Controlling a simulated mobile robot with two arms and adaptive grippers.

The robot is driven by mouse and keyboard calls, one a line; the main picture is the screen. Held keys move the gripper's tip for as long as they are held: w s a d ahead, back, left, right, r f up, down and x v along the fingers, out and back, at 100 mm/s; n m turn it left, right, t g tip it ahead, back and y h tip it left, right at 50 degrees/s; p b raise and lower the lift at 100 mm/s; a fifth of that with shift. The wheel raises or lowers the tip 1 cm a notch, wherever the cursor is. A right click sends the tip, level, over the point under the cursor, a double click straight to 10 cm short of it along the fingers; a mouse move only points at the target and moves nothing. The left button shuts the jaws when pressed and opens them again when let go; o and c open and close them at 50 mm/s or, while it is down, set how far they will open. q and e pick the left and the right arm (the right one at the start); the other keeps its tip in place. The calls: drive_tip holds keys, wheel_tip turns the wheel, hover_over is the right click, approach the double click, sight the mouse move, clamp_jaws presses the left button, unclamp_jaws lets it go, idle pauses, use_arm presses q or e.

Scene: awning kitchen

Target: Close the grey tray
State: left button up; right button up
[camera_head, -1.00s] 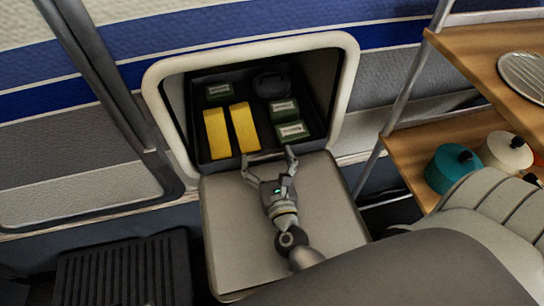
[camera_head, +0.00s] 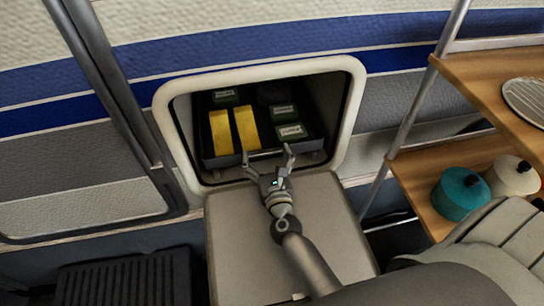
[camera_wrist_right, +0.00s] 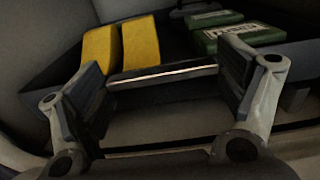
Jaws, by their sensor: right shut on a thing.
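The dark grey tray (camera_head: 262,154) sits inside the square hatch opening in the wall, with its front edge just behind the frame's lower lip. My right gripper (camera_head: 268,156) is at the tray's front. In the right wrist view, its widely spaced fingers (camera_wrist_right: 165,88) stand at either end of a light-edged front piece (camera_wrist_right: 163,74) of the tray, shut on it. The tray holds two yellow blocks (camera_head: 233,130) and several green boxes (camera_head: 290,131). A dark round thing (camera_head: 271,93) lies at the back, in shadow. My left gripper is not in view.
The pale hatch frame (camera_head: 361,90) surrounds the tray, and its flat beige door (camera_head: 235,235) hangs open below under my right arm. Wooden shelves (camera_head: 425,190) with a teal pot (camera_head: 461,193) and a white pot (camera_head: 513,176) stand at right. A black ribbed box (camera_head: 125,278) is lower left.

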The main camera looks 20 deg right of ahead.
drive_tip(key=o, duration=1.1)
drive_tip(key=shift+w+d+r, duration=0.15)
drive_tip(key=shift+d+r, duration=0.05)
drive_tip(key=shift+d, duration=0.05)
drive_tip(key=shift+c, duration=0.2)
drive_tip(key=shift+o, duration=0.7)
drive_tip(key=shift+w+f, duration=0.1)
drive_tip(key=shift+f, duration=0.1)
drive_tip(key=shift+a, duration=0.1)
drive_tip(key=v, duration=1.1)
drive_tip(key=shift+s, duration=0.35)
drive_tip(key=shift+s+a, duration=0.1)
drive_tip(key=shift+s, duration=0.05)
drive_tip(key=shift+r, duration=0.15)
